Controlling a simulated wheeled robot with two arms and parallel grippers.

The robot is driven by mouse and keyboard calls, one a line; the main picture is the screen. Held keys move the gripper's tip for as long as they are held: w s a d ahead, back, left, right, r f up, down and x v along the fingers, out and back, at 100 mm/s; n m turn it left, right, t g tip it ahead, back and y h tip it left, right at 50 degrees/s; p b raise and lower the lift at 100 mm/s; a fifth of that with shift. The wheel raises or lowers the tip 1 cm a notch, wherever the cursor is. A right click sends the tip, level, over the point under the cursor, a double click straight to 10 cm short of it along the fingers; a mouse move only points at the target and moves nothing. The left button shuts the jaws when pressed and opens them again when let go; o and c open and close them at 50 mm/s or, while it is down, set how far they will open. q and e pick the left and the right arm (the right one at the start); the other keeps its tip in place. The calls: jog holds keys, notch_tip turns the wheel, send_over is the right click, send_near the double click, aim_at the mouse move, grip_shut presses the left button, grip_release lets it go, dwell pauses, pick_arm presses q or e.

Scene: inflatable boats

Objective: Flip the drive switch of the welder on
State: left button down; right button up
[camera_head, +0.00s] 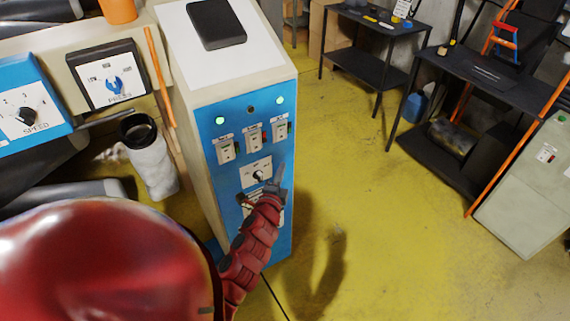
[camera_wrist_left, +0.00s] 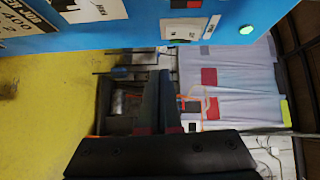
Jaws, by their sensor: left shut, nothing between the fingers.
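The welder cabinet's blue panel (camera_head: 222,185) faces me in the head view. Three small switches sit in a row on it: left (camera_head: 226,150), middle (camera_head: 253,138) and right (camera_head: 281,131). Their labels are too small to read, so I cannot tell which is the drive switch. My left gripper (camera_head: 277,178) is shut and empty, in front of the panel below the right switch and right of a round knob (camera_head: 258,175). In the left wrist view, its fingers (camera_wrist_left: 160,95) are together, with the panel (camera_wrist_left: 140,28) along the top. The right gripper is not in view.
Green lamps (camera_head: 280,100) glow above the switches. A black flat object (camera_head: 216,24) lies on the cabinet top. A grey-white cylinder (camera_head: 152,160) stands left of the cabinet. Yellow floor (camera_head: 365,190) is open to the right, with dark tables (camera_head: 490,85) behind.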

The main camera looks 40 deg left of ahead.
pick_arm(q)
jog(key=shift+b+v, duration=0.3)
jog(key=shift+v, duration=1.1)
jog(key=shift+d+f, duration=0.1)
jog(key=shift+d, duration=0.05)
